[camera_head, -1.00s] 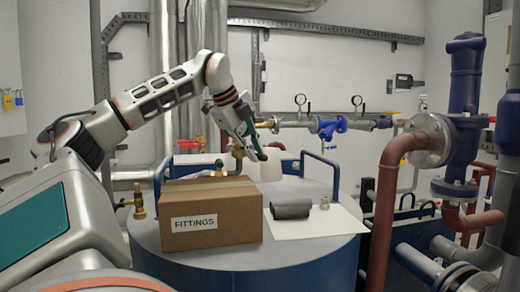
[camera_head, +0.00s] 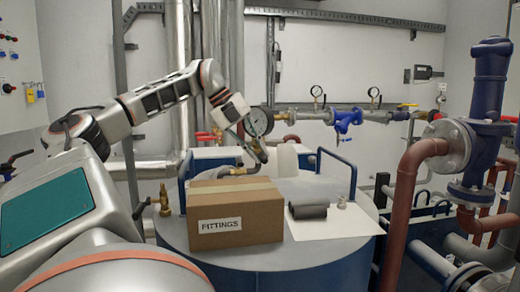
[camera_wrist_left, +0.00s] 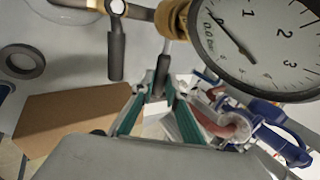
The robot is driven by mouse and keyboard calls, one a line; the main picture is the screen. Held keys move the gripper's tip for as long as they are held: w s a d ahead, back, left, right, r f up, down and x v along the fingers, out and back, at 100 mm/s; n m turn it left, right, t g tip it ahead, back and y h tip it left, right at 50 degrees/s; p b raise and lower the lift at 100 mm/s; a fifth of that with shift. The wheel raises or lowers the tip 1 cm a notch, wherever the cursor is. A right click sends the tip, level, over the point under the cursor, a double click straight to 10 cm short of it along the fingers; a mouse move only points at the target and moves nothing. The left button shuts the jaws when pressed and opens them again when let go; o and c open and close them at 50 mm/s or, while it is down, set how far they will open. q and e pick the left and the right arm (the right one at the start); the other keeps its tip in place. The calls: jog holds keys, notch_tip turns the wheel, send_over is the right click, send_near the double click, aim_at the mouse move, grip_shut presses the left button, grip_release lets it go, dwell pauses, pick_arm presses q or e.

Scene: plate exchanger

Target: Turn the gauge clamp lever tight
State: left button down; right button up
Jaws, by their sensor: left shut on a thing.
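The round white pressure gauge (camera_head: 258,122) stands above the blue drum, behind the cardboard box. In the left wrist view the gauge (camera_wrist_left: 265,42) fills the upper right, beside a brass fitting (camera_wrist_left: 174,18). A dark clamp lever (camera_wrist_left: 162,76) hangs below that fitting, between my fingertips. My left gripper (camera_wrist_left: 157,98) is shut on this lever; its green-padded fingers hide the lever's lower end. In the head view my left gripper (camera_head: 257,150) points down just in front of the gauge, and the lever is too small to make out. My right gripper is in no view.
A cardboard box (camera_head: 237,226) labelled FITTINGS stands on the drum top (camera_head: 300,243), close in front of my gripper. A dark grey roll (camera_head: 308,211) lies on a white sheet to its right. Blue rail handles (camera_head: 353,178) rise from the drum. Another dark handle (camera_wrist_left: 116,56) hangs left of the lever.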

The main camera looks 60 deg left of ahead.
pick_arm(q)
jog(key=shift+a+r, duration=0.1)
jog(key=shift+r, duration=0.1)
jog(key=c, duration=2)
grip_release()
jog(key=shift+s+f, duration=0.1)
jog(key=v, duration=1.2)
